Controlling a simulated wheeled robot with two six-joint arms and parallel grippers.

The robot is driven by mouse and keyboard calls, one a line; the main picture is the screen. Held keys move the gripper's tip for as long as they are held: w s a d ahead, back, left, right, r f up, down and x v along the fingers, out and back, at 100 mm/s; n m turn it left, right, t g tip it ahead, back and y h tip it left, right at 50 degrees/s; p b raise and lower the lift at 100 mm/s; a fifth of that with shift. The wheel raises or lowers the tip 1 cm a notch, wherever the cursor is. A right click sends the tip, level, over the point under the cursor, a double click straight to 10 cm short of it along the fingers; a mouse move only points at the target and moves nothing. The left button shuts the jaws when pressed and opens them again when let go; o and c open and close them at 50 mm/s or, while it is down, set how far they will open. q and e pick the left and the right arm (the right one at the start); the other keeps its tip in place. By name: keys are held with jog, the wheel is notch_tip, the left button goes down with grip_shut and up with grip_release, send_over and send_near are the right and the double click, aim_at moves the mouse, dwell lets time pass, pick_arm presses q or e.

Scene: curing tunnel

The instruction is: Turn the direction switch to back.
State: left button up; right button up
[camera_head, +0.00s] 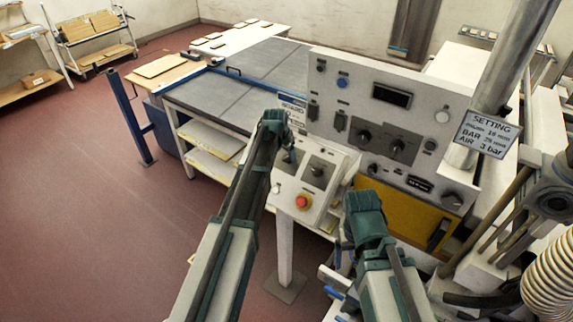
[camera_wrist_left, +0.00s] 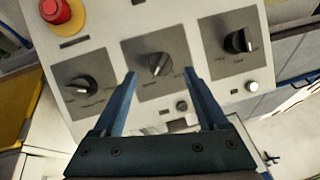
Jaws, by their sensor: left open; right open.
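The small sloped control box (camera_head: 326,187) carries a red stop button (camera_head: 303,201) and rotary switches. In the left wrist view three black rotary switches sit on grey plates: a left one (camera_wrist_left: 82,86), a middle one (camera_wrist_left: 158,65) and a right one (camera_wrist_left: 238,42). Their labels are too blurred to tell which is the direction switch. My left gripper (camera_head: 289,160) is over the box; in its wrist view the open fingers (camera_wrist_left: 160,76) straddle the middle switch's picture, with contact not clear. My right gripper (camera_head: 350,250) is in front of the yellow panel, its fingers mostly hidden.
A tall panel (camera_head: 405,100) with more knobs and a display stands behind the box. A sign (camera_head: 487,134) hangs on a metal pipe at the right. A ribbed hose (camera_head: 551,290) is at lower right. The red floor (camera_head: 90,200) at the left is clear.

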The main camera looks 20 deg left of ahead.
aim_at(287, 156)
pick_arm(q)
jog(key=b+x, duration=0.2)
jog(key=x, duration=0.2)
jog(key=shift+f+b, duration=0.1)
jog(key=shift+b, duration=0.2)
pick_arm(e)
notch_tip(287, 156, down, 4)
jog(key=shift+r, duration=0.15)
pick_arm(q)
grip_shut()
